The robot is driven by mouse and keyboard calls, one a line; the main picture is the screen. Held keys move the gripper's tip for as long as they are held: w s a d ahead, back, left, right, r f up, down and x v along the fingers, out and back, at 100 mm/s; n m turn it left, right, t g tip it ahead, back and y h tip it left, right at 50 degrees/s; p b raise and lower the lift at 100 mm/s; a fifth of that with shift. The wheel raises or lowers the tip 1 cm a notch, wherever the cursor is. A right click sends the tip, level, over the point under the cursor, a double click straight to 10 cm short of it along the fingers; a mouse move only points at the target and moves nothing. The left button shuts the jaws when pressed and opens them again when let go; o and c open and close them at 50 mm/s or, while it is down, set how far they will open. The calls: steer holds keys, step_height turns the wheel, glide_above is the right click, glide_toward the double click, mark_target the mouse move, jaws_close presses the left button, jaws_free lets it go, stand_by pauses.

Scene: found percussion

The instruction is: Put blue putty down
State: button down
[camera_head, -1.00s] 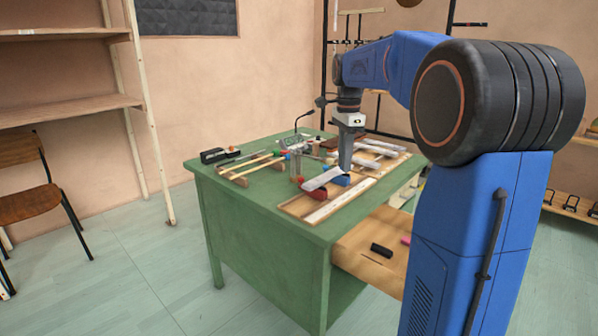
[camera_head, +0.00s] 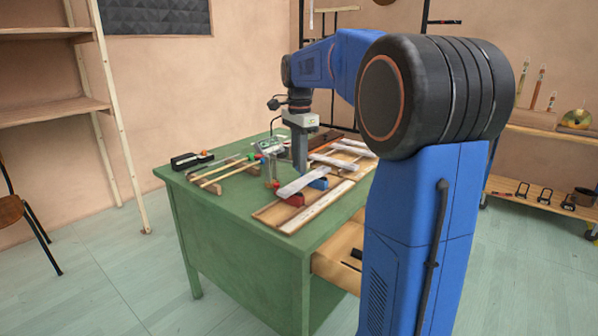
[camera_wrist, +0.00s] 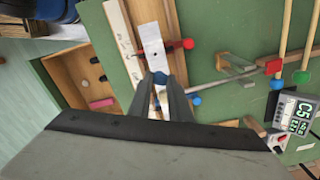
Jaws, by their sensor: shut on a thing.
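My gripper (camera_head: 300,172) points down over a pale metal bar (camera_head: 297,183) on the green table. In the wrist view its fingertips (camera_wrist: 161,80) are close together on a small blue lump, the blue putty (camera_wrist: 160,77), at the bar (camera_wrist: 152,45). The fingers cover most of the putty, and I cannot tell whether it touches the bar. In the head view I cannot make it out. A red support (camera_head: 295,199) and a blue support (camera_head: 318,183) lie at the bar. The wrist view shows the red support's rounded end (camera_wrist: 188,43) and a blue one (camera_wrist: 196,101).
Further pale bars (camera_head: 333,161) lie behind on the wooden board. Wooden sticks (camera_head: 222,172), a black device (camera_head: 190,160) and a display unit (camera_head: 270,145) occupy the table's left and back. An open drawer (camera_head: 335,265) juts out in front.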

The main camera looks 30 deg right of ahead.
steer(key=shift+f, duration=1.7)
steer(key=c, duration=1.6)
jaws_free()
steer(key=shift+f, duration=0.1)
steer(key=shift+c, duration=0.2)
step_height(320, 180, up, 12)
